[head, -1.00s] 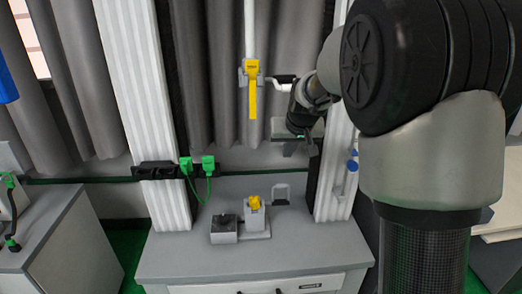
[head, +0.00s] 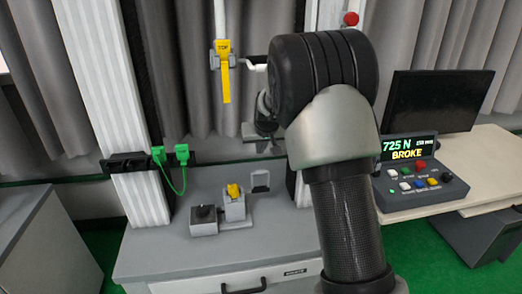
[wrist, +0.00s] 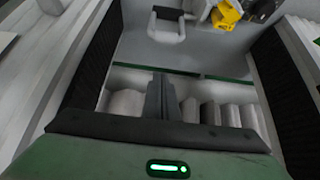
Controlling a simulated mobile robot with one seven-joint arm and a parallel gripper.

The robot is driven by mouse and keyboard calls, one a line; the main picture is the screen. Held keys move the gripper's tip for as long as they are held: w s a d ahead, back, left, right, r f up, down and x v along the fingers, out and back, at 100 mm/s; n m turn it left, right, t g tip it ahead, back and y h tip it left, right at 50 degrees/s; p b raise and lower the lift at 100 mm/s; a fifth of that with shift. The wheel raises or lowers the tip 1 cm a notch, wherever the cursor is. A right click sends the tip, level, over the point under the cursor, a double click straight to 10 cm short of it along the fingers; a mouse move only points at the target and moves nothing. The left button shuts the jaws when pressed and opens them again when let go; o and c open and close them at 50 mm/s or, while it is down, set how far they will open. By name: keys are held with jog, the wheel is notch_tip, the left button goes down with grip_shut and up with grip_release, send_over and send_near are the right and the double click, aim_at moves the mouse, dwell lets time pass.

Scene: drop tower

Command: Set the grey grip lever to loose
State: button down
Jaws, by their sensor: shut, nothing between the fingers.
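A grey U-shaped loop (head: 260,181) stands at the back of the grey bench, right of a small block with a yellow top (head: 234,190). In the wrist view the loop (wrist: 167,27) is at the top, near the yellow part (wrist: 226,14). I cannot tell whether this loop is the grip lever. My gripper (head: 263,145) is above and behind the bench, partly hidden by my arm. In the wrist view its dark fingers (wrist: 161,97) are shut and empty, apart from the loop.
Two white columns flank the tower; a green cable (head: 171,172) hangs at the left one. At right, a control box (head: 425,187) with buttons reads "725 N BROKE", before a black monitor (head: 436,100). A red knob (head: 351,19) is at the top. The bench front is clear.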

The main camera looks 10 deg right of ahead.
jog(key=shift+f+b, duration=0.7)
jog(key=shift+f, duration=2.5)
jog(key=shift+s, duration=0.25)
